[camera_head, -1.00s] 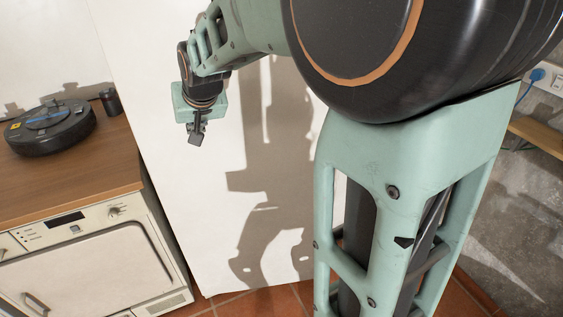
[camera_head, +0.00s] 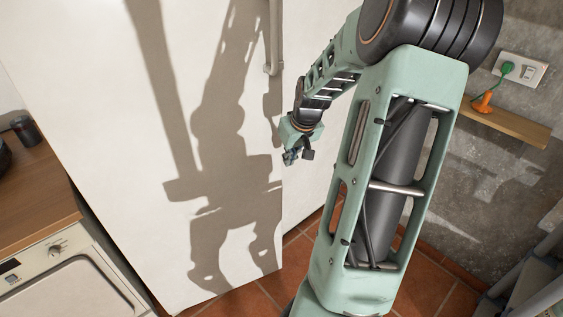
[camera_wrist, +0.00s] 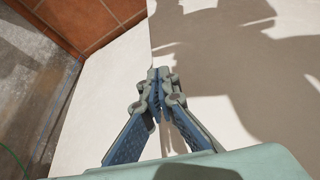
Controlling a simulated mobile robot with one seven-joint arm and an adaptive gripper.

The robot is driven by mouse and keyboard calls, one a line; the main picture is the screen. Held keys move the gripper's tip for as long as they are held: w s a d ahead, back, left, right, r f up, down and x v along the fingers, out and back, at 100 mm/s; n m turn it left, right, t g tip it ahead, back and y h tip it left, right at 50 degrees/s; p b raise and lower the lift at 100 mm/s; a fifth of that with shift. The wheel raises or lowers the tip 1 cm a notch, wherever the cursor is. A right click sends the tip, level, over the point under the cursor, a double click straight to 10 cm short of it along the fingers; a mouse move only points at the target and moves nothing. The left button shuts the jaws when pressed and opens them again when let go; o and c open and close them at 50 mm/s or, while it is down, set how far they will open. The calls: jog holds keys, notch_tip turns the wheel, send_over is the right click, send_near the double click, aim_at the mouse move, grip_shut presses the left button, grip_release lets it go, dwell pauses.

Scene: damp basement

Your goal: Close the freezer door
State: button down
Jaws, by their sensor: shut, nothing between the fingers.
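The freezer shows as a tall white front (camera_head: 110,130) in the head view, covered in my arm's shadows. A pale vertical handle (camera_head: 275,40) sits near its right edge at the top. Right of that edge is another plain white surface (camera_head: 305,195), partly hidden by my arm; I cannot tell how far open the door is. My gripper (camera_head: 297,156) is shut and empty, just right of the edge and below the handle. In the wrist view its fingertips (camera_wrist: 158,76) meet in front of a seam between two white surfaces (camera_wrist: 112,75). I cannot tell whether they touch it.
A wooden counter (camera_head: 35,195) over a white appliance (camera_head: 75,285) stands at the left. At the right are a concrete wall, a socket (camera_head: 520,70) and a wooden shelf (camera_head: 515,125). Metal steps (camera_head: 535,280) stand at the lower right. Terracotta floor tiles (camera_head: 420,280) show below.

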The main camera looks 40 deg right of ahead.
aim_at(278, 165)
jog(key=shift+w+d+f+b, duration=0.2)
jog(key=shift+w+d+f, duration=0.05)
jog(key=shift+w+f, duration=1.15)
jog(key=shift+w+d+f+b, duration=0.2)
jog(key=shift+w+f, duration=0.95)
jog(key=shift+f, duration=0.4)
jog(key=shift+w+d+f+b, duration=0.2)
jog(key=shift+w+d+f, duration=0.05)
jog(key=shift+w+f, duration=1.15)
jog(key=shift+s+f, duration=0.1)
jog(key=shift+s, duration=0.05)
